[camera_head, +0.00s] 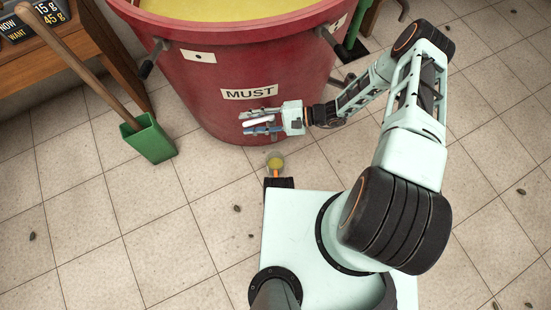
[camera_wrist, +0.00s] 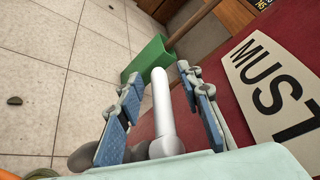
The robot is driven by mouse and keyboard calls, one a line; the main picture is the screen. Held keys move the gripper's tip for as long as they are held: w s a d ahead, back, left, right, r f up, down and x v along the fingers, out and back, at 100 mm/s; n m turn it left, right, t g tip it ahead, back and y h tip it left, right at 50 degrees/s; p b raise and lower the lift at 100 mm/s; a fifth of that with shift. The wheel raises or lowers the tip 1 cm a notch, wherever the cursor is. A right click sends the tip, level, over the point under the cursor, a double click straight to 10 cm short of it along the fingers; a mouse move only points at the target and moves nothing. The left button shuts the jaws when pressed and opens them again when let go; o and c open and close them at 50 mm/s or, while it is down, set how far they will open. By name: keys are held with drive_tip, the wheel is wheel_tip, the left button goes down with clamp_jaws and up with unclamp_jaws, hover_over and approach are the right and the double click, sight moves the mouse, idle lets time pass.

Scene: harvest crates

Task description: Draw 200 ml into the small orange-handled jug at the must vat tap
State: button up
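The red must vat (camera_head: 200,90) stands at the back with a "MUST" label and yellow must inside. My gripper (camera_head: 246,122) is at the vat's front wall, just below the label. Its blue-padded fingers are apart in the wrist view (camera_wrist: 160,76), on either side of a pale cylindrical bar (camera_wrist: 161,115), seemingly the tap's handle; gaps show on both sides. The bar also shows between the fingers in the head view (camera_head: 262,123). A small round jug (camera_head: 275,161) with yellow inside and an orange handle sits below my gripper. The tap's spout and the jug's fill mark cannot be made out.
A green scoop or shovel (camera_head: 150,142) with a wooden handle stands left of the vat. A wooden bench (camera_head: 50,55) at the upper left bears a display reading "NOW 15 g, WANT 45 g". The tiled floor is mostly clear, with small dark bits scattered about.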

drive_tip(key=s+a, duration=0.3)
drive_tip(key=a, duration=0.3)
drive_tip(key=shift+s+a+r+p, duration=0.2)
drive_tip(key=shift+a+r+p, duration=0.05)
drive_tip(key=shift+p, duration=0.1)
idle(0.5)
idle(0.4)
drive_tip(key=w+f+v, duration=0.1)
drive_tip(key=v, duration=0.9)
drive_tip(key=shift+w+d+t, duration=0.25)
drive_tip(key=shift+d+t, duration=0.05)
drive_tip(key=shift+d, duration=0.05)
